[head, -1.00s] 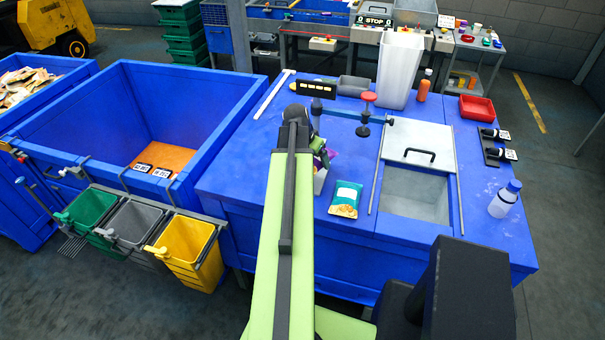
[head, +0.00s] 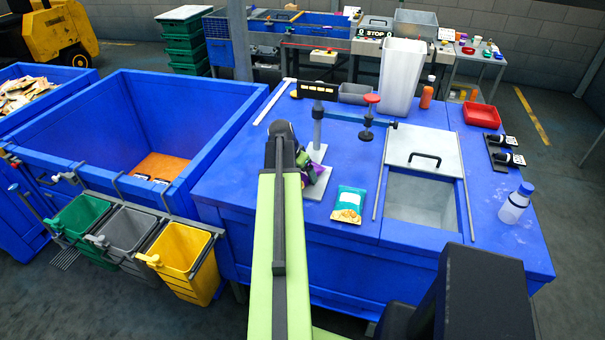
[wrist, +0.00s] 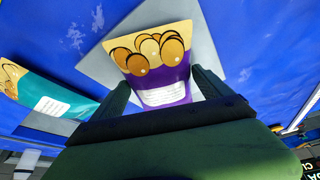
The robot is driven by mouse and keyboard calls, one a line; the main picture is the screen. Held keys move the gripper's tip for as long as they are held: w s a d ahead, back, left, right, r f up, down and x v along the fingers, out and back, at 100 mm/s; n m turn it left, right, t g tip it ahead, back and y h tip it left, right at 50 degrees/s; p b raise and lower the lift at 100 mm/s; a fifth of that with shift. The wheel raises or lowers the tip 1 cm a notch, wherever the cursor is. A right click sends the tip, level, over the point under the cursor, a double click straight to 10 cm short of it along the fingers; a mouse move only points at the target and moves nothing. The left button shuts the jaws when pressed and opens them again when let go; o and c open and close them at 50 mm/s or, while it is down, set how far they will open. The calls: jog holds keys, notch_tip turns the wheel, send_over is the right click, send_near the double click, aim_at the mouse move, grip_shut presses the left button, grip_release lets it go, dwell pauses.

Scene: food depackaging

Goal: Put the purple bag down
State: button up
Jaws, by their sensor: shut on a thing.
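The purple bag (wrist: 165,93) is held between the two fingers of my gripper (wrist: 160,82) in the wrist view. It has a yellow end with orange round shapes and a white label. In the head view, the purple bag (head: 307,172) is mostly hidden behind my arm, with a purple edge showing beside my gripper (head: 303,160). A pale grey plate (head: 318,186) lies below it on the blue worktable (head: 235,180); the plate (wrist: 100,62) also shows behind the bag in the wrist view. I cannot tell whether the bag touches the plate.
A teal and yellow bag (head: 349,203) lies right of the plate, also in the wrist view (wrist: 45,92). A post with a red-knobbed arm (head: 371,110) stands behind. An open hatch (head: 420,196) and a bottle (head: 516,203) are right. A deep blue bin (head: 95,130) is left.

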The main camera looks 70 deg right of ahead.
jog(key=shift+f, duration=0.2)
jog(key=o, duration=1.3)
jog(key=shift+r, duration=0.1)
jog(key=shift+c, duration=0.2)
jog(key=shift+a+r+p, duration=0.1)
jog(key=shift+r+p, duration=0.3)
jog(key=shift+r, duration=0.1)
jog(key=p+v, duration=1)
jog(key=v, duration=0.1)
jog(key=shift+a, duration=0.1)
